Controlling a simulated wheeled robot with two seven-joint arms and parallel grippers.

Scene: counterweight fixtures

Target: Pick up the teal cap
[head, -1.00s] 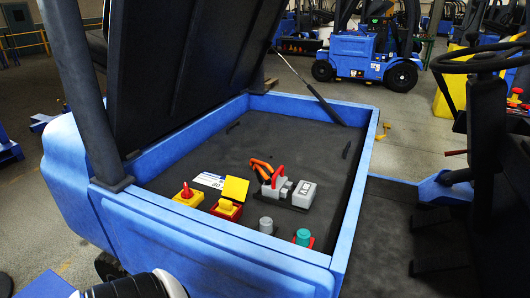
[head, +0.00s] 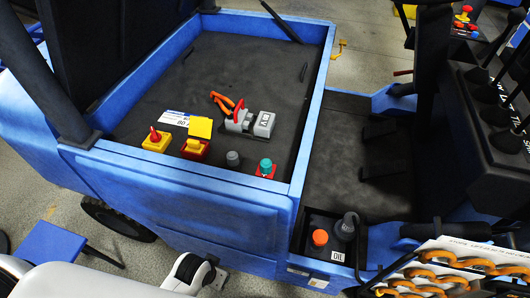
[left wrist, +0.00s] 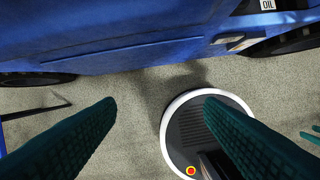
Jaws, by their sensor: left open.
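The teal cap (head: 265,163) sits on a small red base (head: 265,172) in the near right corner of the open blue compartment (head: 308,120). A grey knob (head: 233,158) stands just left of it. My left gripper (left wrist: 160,102) is open and empty in the left wrist view, its two dark teal fingers wide apart over the floor, outside the blue vehicle body. The teal cap is not visible in that view. In the head view a piece of my white left arm shows at the bottom, below the vehicle's side. My right gripper cannot be made out.
Yellow-and-red switches (head: 156,141), a grey clamp with orange handles (head: 238,119) and a grey box (head: 264,124) share the compartment. A raised dark lid (head: 110,45) stands at left. A tray with an orange cap (head: 320,237) and a rack of orange hooks (head: 455,270) are at right.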

